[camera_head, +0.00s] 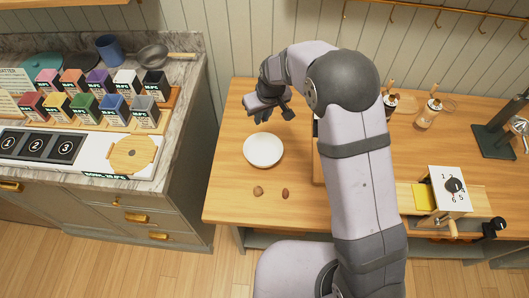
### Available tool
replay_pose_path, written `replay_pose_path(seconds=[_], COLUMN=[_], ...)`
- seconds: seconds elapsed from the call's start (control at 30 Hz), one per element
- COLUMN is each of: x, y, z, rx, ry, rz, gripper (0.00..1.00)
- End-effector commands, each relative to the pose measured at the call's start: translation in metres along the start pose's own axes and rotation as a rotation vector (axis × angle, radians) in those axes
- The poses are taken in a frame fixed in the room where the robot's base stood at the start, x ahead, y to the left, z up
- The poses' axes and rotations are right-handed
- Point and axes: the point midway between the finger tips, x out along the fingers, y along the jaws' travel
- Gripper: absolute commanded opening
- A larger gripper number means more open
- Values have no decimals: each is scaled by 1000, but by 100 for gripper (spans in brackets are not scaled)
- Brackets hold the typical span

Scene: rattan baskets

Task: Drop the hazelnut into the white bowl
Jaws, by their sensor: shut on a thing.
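The white bowl (263,158) stands upright on the wooden table, left of my arm, and looks empty. My gripper (264,118) is above the table on the far side of the bowl, apart from it. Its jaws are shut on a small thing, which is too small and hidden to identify. A tan, roundish nut (258,190) lies on the table in front of the bowl. A reddish-brown oval nut (285,194) lies to its right. I cannot make out for certain which one is the hazelnut.
My arm hides part of the table right of the bowl. Glass bottles (429,110) and a small white-topped box (449,188) stand farther right. A marble counter (185,100) with several coloured boxes is at left. The table's front left is clear.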

Motion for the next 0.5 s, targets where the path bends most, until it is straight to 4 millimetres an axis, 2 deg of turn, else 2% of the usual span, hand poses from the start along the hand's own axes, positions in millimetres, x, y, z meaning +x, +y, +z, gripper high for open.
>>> replay_pose_path(seconds=[0.03,0.1,0.3,0.5], x=[-1,0,9,12], y=[-9,-13,-6,-2], z=[8,20,56,59], rx=[-10,6,147,287], ry=[-2,-3,-3,2], rz=[-3,1,46,89], gripper=[3,3,2,1])
